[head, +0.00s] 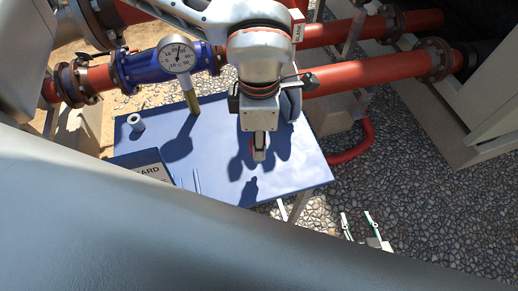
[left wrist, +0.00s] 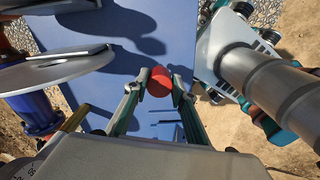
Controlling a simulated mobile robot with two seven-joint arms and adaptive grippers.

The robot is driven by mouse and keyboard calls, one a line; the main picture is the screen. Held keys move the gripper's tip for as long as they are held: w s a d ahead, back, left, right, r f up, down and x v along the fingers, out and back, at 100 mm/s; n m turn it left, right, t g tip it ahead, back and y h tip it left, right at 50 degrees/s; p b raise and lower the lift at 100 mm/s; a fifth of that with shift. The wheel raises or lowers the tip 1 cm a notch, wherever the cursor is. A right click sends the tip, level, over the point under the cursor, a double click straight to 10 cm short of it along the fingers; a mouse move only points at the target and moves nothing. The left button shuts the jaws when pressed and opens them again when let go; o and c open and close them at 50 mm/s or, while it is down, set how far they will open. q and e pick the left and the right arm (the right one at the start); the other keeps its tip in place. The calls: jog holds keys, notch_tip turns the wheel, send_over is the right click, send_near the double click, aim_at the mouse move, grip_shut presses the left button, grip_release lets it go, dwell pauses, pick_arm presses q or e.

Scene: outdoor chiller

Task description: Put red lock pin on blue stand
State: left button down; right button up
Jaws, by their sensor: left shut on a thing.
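A red lock pin (left wrist: 160,80) shows as a round red end between the fingertips of my left gripper (left wrist: 158,88) in the left wrist view. My left gripper (head: 259,150) is shut on it and points down over the flat blue stand (head: 303,168) in the head view. The pin is mostly hidden there. The gripper's shadow falls apart from the fingers, so it seems to be above the surface. My right gripper (head: 360,225) is open and empty, beyond the stand's lower right edge. The blue stand top also shows in the left wrist view (left wrist: 185,35).
A dial gauge (head: 177,53) on a yellow stem rises at the stand's back left. A small grey cylinder (head: 136,123) and a lettered plate (head: 150,170) are at its left. Red pipes (head: 360,75) and a blue pipe section (head: 140,67) run behind. The stand's right part is clear.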

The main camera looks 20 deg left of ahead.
pick_arm(q)
jog(key=shift+f, duration=2.25)
jog(key=c, duration=1.7)
grip_release()
notch_tip(320, 180, up, 11)
jog(key=shift+r+b, duration=0.15)
jog(key=shift+b, duration=0.15)
jog(key=shift+r, duration=0.45)
